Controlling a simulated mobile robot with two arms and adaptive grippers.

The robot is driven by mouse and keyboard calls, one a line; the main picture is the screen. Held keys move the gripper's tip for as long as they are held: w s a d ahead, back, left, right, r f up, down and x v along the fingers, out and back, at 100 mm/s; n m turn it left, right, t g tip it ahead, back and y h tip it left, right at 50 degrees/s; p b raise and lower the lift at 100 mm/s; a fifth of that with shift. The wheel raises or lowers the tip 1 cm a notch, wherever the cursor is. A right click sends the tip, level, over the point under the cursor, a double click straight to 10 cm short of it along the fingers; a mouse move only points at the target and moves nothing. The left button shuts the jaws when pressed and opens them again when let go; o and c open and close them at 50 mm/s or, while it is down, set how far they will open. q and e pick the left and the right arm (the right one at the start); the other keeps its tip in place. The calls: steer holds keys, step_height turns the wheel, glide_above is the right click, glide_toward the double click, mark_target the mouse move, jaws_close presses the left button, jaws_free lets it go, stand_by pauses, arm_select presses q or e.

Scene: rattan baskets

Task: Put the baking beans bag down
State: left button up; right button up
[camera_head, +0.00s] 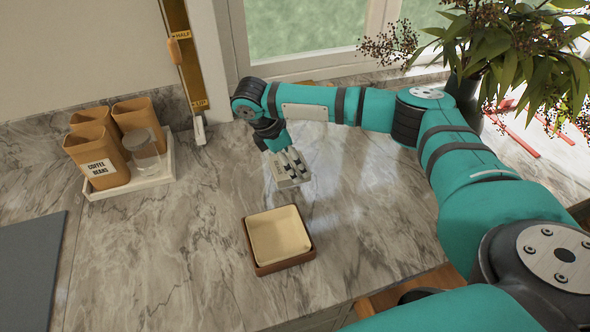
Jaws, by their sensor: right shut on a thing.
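My right gripper (289,163) reaches in from the right on a teal arm and points down over the marble counter (190,240). It is shut on a small pale bag, the baking beans bag (293,182), which is partly hidden by the fingers. The bag is behind the square tray, near the back middle of the counter. I cannot tell whether its underside touches the counter. My left gripper is not in view.
A square brown tray with a cream inside (279,238) stands in front of the bag. At left, a white tray (150,182) holds brown canisters (97,160) and a glass jar (143,152). A grey board (28,270) lies far left. A leafy plant (510,50) stands back right.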

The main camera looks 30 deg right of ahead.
steer(key=shift+f, duration=0.5)
steer(key=shift+w+f, duration=0.15)
steer(key=shift+f, duration=0.2)
step_height(320, 180, down, 4)
steer(key=shift+r+p, duration=0.15)
steer(key=shift+p, duration=0.35)
steer(key=o, duration=1.1)
steer(key=shift+c, duration=0.2)
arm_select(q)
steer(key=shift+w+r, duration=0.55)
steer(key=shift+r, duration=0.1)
arm_select(e)
steer(key=o, duration=0.3)
steer(key=shift+o, duration=0.2)
